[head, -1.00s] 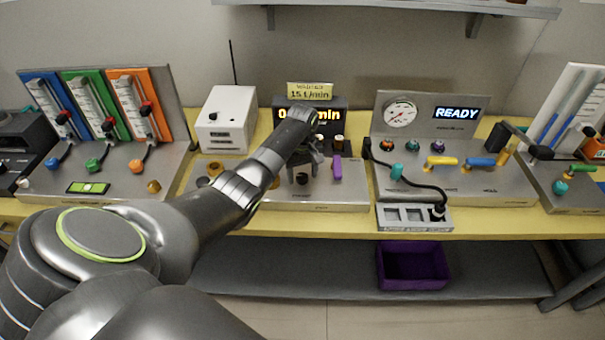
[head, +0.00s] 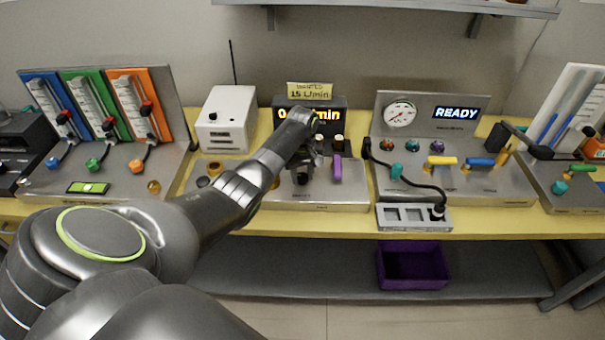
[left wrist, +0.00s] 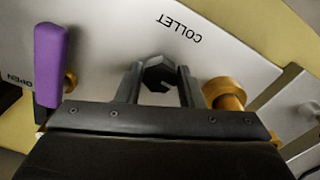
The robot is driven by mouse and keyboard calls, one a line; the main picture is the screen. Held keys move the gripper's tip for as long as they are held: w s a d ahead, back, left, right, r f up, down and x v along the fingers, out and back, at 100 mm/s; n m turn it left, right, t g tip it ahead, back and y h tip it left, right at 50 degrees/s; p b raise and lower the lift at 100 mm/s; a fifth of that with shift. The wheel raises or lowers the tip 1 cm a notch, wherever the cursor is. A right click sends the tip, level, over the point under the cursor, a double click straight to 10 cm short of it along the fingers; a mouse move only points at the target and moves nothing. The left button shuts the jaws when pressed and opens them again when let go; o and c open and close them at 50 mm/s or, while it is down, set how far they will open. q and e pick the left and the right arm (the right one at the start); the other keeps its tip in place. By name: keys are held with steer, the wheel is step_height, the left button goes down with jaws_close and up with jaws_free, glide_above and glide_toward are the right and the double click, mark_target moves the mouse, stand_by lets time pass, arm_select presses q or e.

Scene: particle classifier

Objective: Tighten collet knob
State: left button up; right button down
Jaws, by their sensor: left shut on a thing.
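The collet knob (left wrist: 159,72) is black and faceted, on a light metal panel beside the printed word COLLET in the left wrist view. My left gripper (left wrist: 160,78) has one finger on each side of the knob and is shut on it. In the head view the left gripper (head: 303,164) reaches down onto the middle bench unit (head: 335,197), with the dark knob (head: 303,179) just below it. The gripper and arm hide part of this unit. My right gripper is not in view.
A purple lever (left wrist: 49,62) marked OPEN stands on one side of the gripper and a brass fitting (left wrist: 227,92) close on the other. A display (head: 325,114) is behind, partly hidden by my arm. A gauge panel (head: 430,120) reading READY stands to the right.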

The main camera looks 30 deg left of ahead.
arm_select(q)
steer(key=m+p, duration=0.1)
steer(key=m, duration=0.2)
steer(key=shift+r+p, duration=0.15)
steer(key=shift+p, duration=0.25)
steer(key=m+p, duration=0.1)
steer(key=m, duration=0.2)
steer(key=shift+m, duration=0.4)
steer(key=m+p, duration=0.1)
steer(key=m, duration=0.3)
steer(key=shift+a, duration=0.1)
steer(key=m, duration=0.9)
steer(key=shift+w+m, duration=0.1)
steer(key=shift+m, duration=0.2)
steer(key=m, duration=1.3)
steer(key=shift+w+m+b, duration=0.1)
steer(key=shift+m+b, duration=0.25)
steer(key=shift+m, duration=0.05)
